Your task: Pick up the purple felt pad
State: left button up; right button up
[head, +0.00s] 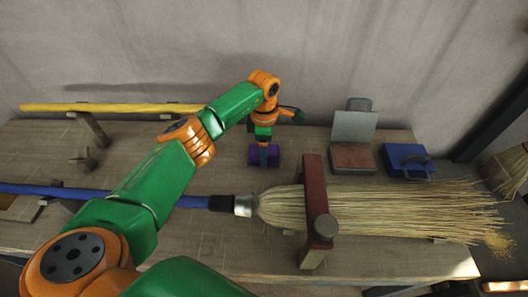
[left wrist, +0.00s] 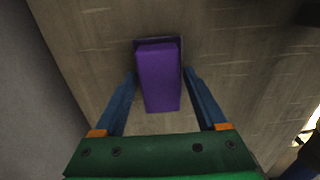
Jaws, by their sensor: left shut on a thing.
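The purple felt pad (head: 264,158) is a small purple block at the back middle of the workbench in the head view. In the left wrist view the purple pad (left wrist: 158,78) stands between the two blue fingers, with a darker rim showing behind its far end. My left gripper (head: 264,147) reaches down on it from above and is shut on it, one finger on each side. I cannot tell whether the pad is clear of the bench top. My right gripper is not in view.
A broom with straw bristles (head: 400,211) lies across the front, held by a dark red clamp bar (head: 314,190). A blue box (head: 407,160) and an open box with a raised grey lid (head: 354,127) stand right. A yellow pole (head: 120,107) runs along the back left.

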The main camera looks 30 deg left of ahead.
aim_at(254, 164)
pick_arm(q)
jog(key=shift+r, duration=0.45)
jog(key=s+a+r+b, duration=0.1)
jog(key=s+a+r, duration=0.2)
jog(key=s+r, duration=0.9)
jog(key=shift+s+a, duration=0.3)
jog(key=shift+s, duration=0.55)
jog(key=o, duration=0.7)
jog(key=c, duration=0.5)
